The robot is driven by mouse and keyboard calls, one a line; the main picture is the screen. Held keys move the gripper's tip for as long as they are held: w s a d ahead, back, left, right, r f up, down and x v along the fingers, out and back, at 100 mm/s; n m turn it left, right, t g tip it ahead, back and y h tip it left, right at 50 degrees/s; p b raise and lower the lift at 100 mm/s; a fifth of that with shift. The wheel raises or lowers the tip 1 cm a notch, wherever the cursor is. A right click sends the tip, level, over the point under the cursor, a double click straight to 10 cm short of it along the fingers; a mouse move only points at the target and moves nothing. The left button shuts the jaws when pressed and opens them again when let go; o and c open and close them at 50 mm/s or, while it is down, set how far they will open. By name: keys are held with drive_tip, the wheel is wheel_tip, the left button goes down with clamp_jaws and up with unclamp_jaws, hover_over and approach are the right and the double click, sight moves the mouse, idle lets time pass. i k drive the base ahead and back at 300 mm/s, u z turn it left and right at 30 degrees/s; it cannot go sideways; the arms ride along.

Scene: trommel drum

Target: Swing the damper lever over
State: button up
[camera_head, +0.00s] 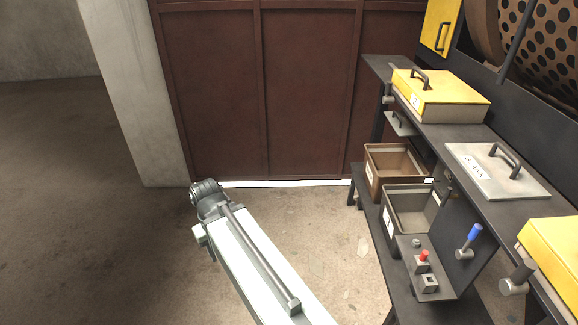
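A lever with a blue grip (474,232) stands tilted on the dark sloped panel at the right, below the bench top. It is the only lever-like handle I can make out; no label names it as the damper lever. My white arm link reaches up from the bottom middle to a dark joint, left of the lever and well apart from it. My gripper's fingers do not show, so I cannot see their state.
A small control box (408,252) with a red knob (424,255) sits just left of the lever. Brown (371,180) and grey (390,215) bins stand behind it. Yellow lids (450,88) and a grey plate (483,172) with handles lie on the bench. Floor left of the bench is clear.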

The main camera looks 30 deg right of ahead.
sight(466, 253)
drive_tip(key=u, duration=0.65)
drive_tip(key=i, duration=0.4)
drive_tip(key=z, duration=0.75)
